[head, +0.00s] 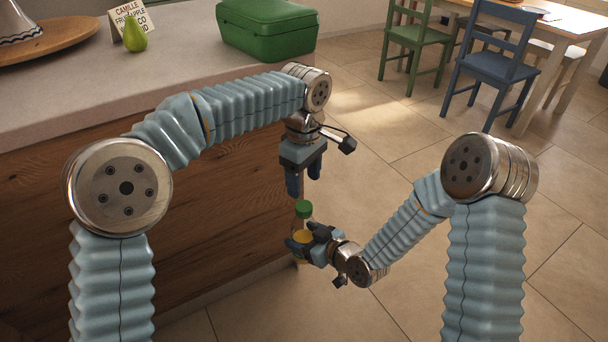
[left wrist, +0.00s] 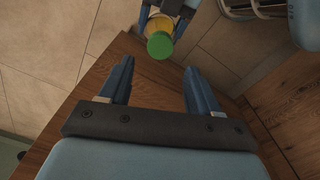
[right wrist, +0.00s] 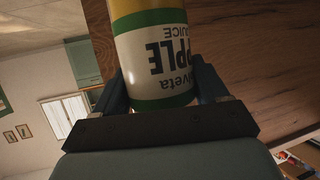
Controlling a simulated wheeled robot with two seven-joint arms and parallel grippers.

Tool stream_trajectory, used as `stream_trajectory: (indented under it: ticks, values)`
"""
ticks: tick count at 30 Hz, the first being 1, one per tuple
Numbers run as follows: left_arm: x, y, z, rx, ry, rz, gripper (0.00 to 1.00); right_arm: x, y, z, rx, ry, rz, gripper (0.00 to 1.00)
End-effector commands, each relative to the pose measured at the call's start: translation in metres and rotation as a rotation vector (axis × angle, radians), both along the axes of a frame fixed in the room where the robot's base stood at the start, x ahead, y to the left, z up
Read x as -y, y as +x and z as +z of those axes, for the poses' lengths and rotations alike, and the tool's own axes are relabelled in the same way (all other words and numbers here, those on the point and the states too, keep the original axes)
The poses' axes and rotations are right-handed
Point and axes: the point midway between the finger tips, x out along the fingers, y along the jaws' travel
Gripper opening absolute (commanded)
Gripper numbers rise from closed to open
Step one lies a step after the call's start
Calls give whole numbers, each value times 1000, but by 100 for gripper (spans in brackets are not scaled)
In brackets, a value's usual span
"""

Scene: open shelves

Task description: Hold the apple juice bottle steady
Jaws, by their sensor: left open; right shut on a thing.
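The apple juice bottle (head: 303,210) has a green cap and yellow juice, and my right gripper (head: 308,240) is shut on it in front of the wooden counter. In the right wrist view its label (right wrist: 160,55) reads upside down between the fingers. My left gripper (head: 304,180) is open and empty, pointing down just above the cap. In the left wrist view the green cap (left wrist: 159,44) lies beyond the open fingers (left wrist: 158,85), apart from them.
The counter (head: 60,88) carries a green box (head: 268,30), a pear (head: 134,36), a small card (head: 130,15) and a round wooden tray (head: 75,38). A green chair (head: 415,45), a blue chair (head: 495,65) and a table stand at the back right. Tiled floor is free at right.

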Motion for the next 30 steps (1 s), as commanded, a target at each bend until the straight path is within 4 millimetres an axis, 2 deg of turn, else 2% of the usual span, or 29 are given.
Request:
stream_trajectory:
  ticks: [9, 15, 27, 30]
  values:
    - [-1, 0, -46, -3, 1, -1, 62, 0, 0, 1, 3, 1, 0, 0]
    - [-1, 0, -69, -1, 1, 0, 62, 0, 1, 1, 3, 1, 0, 0]
    - [0, 0, -76, 0, 0, -1, 62, 0, 0, 1, 3, 1, 0, 0]
    - [0, 0, -76, 0, 0, -1, 49, 0, 0, 1, 3, 1, 0, 0]
